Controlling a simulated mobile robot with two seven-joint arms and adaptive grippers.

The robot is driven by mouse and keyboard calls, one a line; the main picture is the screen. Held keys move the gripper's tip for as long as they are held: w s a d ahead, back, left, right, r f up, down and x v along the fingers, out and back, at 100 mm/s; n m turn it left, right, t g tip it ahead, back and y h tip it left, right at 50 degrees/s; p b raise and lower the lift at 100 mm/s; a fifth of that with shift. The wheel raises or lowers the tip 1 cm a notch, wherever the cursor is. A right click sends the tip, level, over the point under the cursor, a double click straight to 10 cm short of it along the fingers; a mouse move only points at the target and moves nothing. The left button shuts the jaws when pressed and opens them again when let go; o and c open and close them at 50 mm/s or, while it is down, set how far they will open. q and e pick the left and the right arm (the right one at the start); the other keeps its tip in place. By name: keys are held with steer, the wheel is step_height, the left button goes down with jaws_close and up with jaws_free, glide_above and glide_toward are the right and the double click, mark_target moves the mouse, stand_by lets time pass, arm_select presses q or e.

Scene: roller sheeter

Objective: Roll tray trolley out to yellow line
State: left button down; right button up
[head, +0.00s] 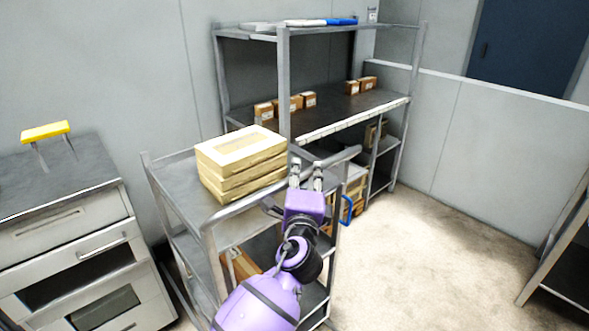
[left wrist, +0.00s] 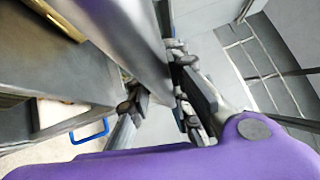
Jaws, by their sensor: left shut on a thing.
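The grey metal trolley (head: 183,182) stands left of centre in the head view, with a stack of wooden-looking trays (head: 240,163) on its top shelf. A tubular handle (head: 245,200) runs along its near right side. My left gripper (head: 306,176) is at the right end of this handle, shut on it. In the left wrist view the handle (left wrist: 125,35) runs between the fingers (left wrist: 165,100). My purple arm hides part of the lower shelves. My right gripper is not in view. No yellow floor line shows.
A tall shelf rack (head: 284,85) with small brown boxes stands behind the trolley. A drawer cabinet (head: 75,235) with a yellow-topped object (head: 45,131) stands close on the left. Open floor (head: 420,250) lies to the right, up to another rack (head: 565,260) at the right edge.

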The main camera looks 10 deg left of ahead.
arm_select(q)
steer(key=shift+s+d+f, duration=0.1)
steer(key=shift+s+d, duration=0.3)
steer(key=shift+d, duration=0.05)
steer(key=c, duration=1.6)
jaws_free()
steer(key=s, duration=0.4)
steer(key=s+f, duration=0.1)
steer(key=s, duration=0.7)
steer(key=shift+d+f, duration=0.25)
steer(key=shift+d, duration=0.15)
